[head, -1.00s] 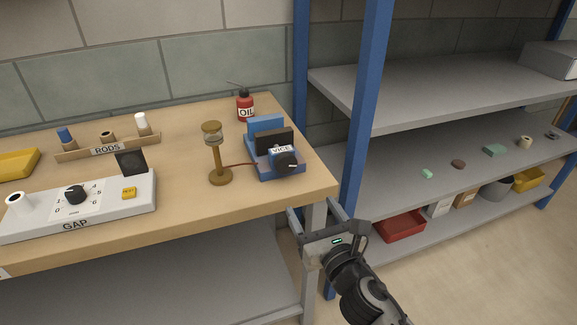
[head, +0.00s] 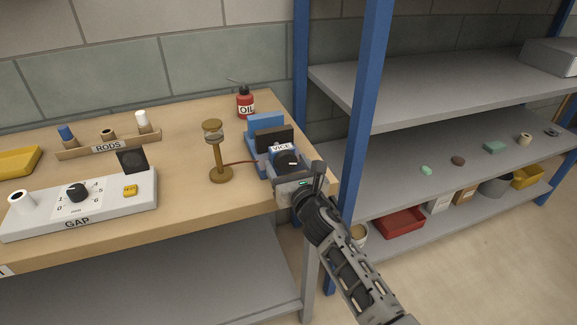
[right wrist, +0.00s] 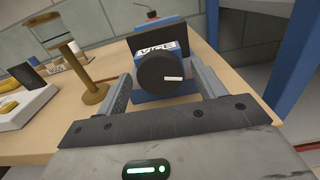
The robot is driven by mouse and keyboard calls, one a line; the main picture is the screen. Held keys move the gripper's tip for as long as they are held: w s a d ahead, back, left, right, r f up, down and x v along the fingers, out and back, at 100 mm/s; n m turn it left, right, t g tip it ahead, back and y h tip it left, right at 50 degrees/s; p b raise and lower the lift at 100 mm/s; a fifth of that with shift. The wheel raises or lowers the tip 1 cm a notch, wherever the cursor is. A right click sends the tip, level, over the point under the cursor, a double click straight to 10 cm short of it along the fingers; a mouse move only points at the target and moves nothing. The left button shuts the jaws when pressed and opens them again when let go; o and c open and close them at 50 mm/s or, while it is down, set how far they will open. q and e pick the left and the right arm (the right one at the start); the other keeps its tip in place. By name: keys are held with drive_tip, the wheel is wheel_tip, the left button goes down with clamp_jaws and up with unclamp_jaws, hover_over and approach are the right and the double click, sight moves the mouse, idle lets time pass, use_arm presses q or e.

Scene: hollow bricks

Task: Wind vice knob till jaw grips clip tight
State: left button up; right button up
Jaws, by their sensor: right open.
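The blue vice (head: 262,158) stands at the right end of the workbench, with a dark jaw block (head: 275,139) in front of its blue back plate (head: 266,124). Its black knob (head: 288,160) faces the front and bears a white mark, which points right in the right wrist view (right wrist: 166,74). My right gripper (head: 287,169) is open in front of the vice. In the right wrist view its fingers (right wrist: 163,92) stand to the left and right of the knob, with no clear contact. A thin reddish-brown lead runs from the brass stand (head: 219,160) to the vice. I cannot make out a clip in the jaws. My left gripper is not in view.
A red oil can (head: 245,103) stands behind the vice. The GAP box (head: 110,207) and the rod rack (head: 108,147) are to the left on the bench (head: 185,130). A blue shelf post (head: 362,110) rises close to the right of my right arm.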

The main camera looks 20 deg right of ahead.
drive_tip(key=c, duration=1)
drive_tip(key=shift+o, duration=0.2)
drive_tip(key=shift+m, duration=0.4)
